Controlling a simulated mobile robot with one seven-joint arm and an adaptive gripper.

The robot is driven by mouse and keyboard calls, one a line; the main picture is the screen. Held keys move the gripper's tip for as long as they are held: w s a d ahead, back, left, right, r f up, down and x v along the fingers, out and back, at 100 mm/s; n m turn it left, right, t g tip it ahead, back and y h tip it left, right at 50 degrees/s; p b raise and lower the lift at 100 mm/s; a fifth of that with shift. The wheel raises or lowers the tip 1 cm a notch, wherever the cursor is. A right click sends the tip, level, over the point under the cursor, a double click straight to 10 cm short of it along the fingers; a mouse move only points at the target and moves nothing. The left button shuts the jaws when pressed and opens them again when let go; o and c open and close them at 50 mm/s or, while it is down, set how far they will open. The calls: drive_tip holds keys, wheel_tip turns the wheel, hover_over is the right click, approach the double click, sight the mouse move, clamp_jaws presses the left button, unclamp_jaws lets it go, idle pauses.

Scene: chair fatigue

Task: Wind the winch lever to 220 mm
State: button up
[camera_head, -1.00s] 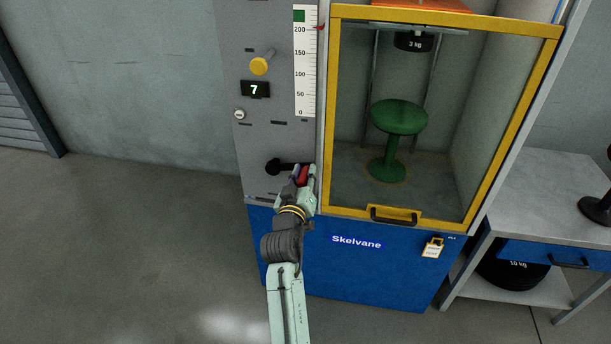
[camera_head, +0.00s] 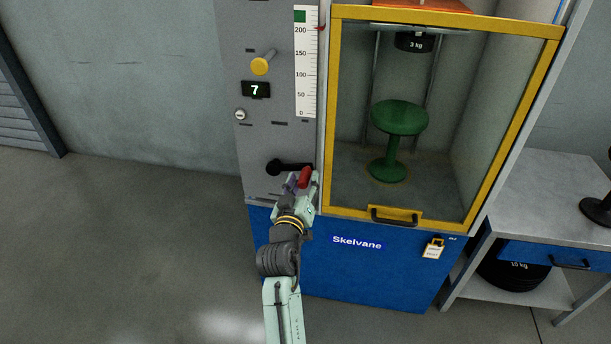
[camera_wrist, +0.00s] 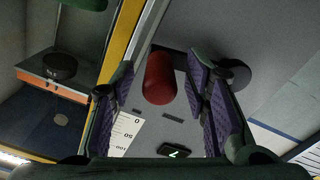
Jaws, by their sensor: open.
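The winch lever is a black crank with its hub (camera_head: 273,168) low on the grey panel and a red grip (camera_head: 305,177) at its right end. The grip also shows in the wrist view (camera_wrist: 160,78). My gripper (camera_head: 301,187) is open just below and in front of the grip. In the wrist view its purple-padded fingers (camera_wrist: 162,85) stand apart on either side of the grip, with gaps showing; I cannot tell how deep the grip sits between them. The vertical scale (camera_head: 305,70) has a green band at its top, and a small red pointer (camera_head: 320,28) sits near 200.
A yellow-framed clear door (camera_head: 394,215) encloses a green stool (camera_head: 399,118) below a 3 kg weight (camera_head: 414,42). A yellow knob (camera_head: 260,66) and a display reading 7 (camera_head: 255,89) are on the panel. A side table (camera_head: 550,190) stands right. Floor at left is clear.

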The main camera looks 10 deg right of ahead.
drive_tip(key=v, duration=0.9)
